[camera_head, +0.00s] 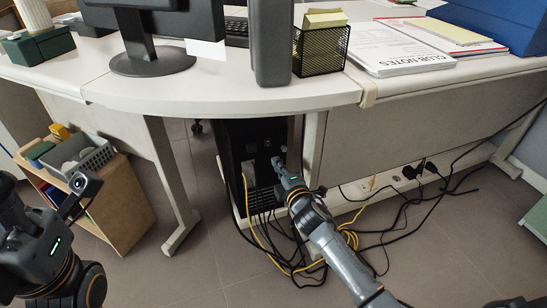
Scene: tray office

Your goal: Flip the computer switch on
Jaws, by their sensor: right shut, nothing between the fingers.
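The black computer tower (234,140) stands upright on the floor under the desk, its socketed face with plugged cables turned to me. The computer switch is too small to make out for certain. My right gripper (277,163) is shut and empty, its fingertips at the right part of that face. I cannot tell whether they touch it. The arm behind it hides the tower's lower right. Part of my left arm shows at the lower left, away from the tower; its fingers cannot be made out.
The white desk (225,98) overhangs the tower, with a desk leg (167,175) to the left. Black and yellow cables (285,250) lie tangled on the floor below. A wooden shelf unit (120,205) with a grey basket (95,160) stands left. The floor between is clear.

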